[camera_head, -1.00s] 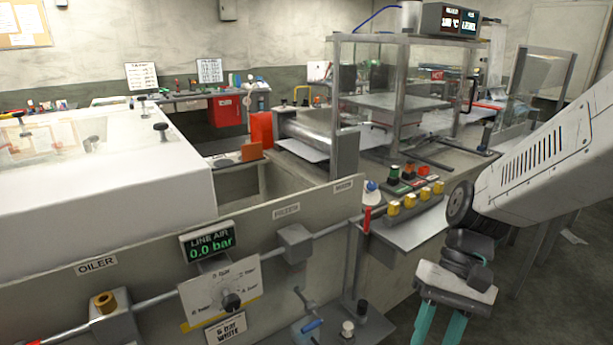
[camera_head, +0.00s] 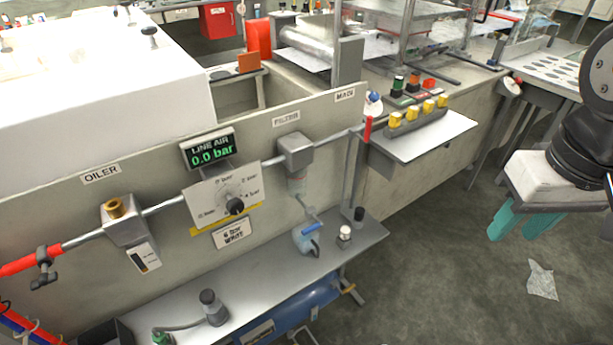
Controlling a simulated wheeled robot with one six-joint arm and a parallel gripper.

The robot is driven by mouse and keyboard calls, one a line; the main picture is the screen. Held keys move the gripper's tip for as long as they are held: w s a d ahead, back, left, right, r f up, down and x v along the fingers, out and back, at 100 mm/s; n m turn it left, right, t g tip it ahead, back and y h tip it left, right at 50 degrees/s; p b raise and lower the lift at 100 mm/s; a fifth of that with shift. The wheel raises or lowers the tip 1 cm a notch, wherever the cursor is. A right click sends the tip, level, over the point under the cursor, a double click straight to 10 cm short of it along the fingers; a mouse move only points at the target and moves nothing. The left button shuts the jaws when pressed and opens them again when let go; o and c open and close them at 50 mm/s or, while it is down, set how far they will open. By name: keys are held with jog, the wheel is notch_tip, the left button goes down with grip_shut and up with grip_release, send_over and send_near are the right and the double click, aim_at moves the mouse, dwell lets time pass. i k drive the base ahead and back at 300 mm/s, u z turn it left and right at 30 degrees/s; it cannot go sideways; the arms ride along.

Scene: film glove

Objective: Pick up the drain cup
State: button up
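A small light-blue cup with a bright blue handle (camera_head: 304,241), which looks like the drain cup, stands upright on the grey shelf (camera_head: 262,262) below the panel. It is under the clear bowl of the filter (camera_head: 297,184), and a short tube or spout from above ends close over it. I cannot see into the cup. My gripper (camera_head: 517,235) is at the right with two teal fingers pointing down. The fingers are apart, with nothing visible between them. It is well to the right of the cup, over the floor.
A pale knob (camera_head: 345,234) and a dark knob (camera_head: 359,215) stand right of the cup. A blue tank (camera_head: 293,308) lies below. The right floor is open, with a crumpled sheet (camera_head: 542,279).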

aim_at(306, 244)
jog(key=z, duration=1.5)
jog(key=k, duration=1)
jog(key=u, duration=1.95)
